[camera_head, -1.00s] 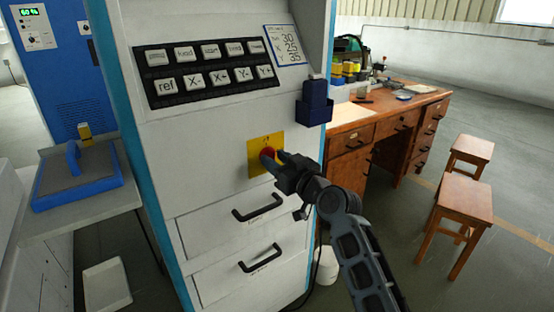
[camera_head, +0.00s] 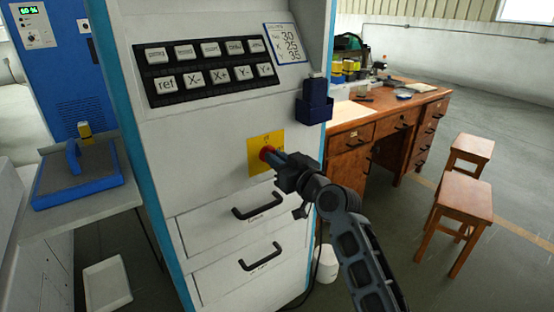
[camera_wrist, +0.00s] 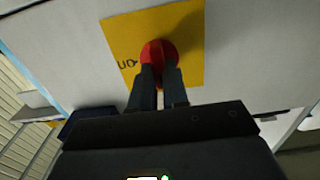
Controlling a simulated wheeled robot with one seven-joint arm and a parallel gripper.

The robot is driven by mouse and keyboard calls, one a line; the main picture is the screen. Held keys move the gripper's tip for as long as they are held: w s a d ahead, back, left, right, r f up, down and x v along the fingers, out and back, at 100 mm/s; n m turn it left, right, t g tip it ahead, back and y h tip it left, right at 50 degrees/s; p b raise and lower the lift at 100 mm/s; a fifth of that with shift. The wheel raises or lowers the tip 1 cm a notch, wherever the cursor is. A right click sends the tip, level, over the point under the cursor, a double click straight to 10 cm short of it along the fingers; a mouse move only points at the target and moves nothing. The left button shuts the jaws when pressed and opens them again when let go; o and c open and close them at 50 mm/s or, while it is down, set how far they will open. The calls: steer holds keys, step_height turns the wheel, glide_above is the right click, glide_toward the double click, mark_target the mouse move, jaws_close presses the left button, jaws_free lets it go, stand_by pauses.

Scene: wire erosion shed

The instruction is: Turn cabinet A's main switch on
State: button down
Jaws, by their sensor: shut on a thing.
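The main switch is a red knob (camera_head: 265,153) on a yellow plate (camera_head: 258,140) on the front of the white cabinet (camera_head: 190,200), below the button panel. My gripper (camera_head: 274,157) is at the knob, coming from the lower right. In the wrist view, the two fingers of my gripper (camera_wrist: 159,82) are shut on the red knob (camera_wrist: 160,50), one on each side. The yellow plate (camera_wrist: 120,35) lies behind it, with partly readable lettering at its left. The fingers hide part of the knob, and I cannot tell its exact angle.
Black drawer handles (camera_head: 258,206) sit below the switch. A dark blue holder (camera_head: 314,108) juts from the cabinet's right edge. A wooden desk (camera_head: 385,130) and stools (camera_head: 462,205) stand right.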

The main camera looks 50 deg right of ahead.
steer(key=shift+m, duration=0.3)
steer(key=shift+s+d+f+m+p, duration=0.15)
steer(key=shift+m+p, duration=1.5)
steer(key=shift+m, duration=2.65)
steer(key=shift+w+d+f+m+p, duration=0.1)
steer(key=shift+m+p, duration=1.55)
steer(key=shift+m, duration=2.65)
steer(key=c, duration=1.1)
jaws_free()
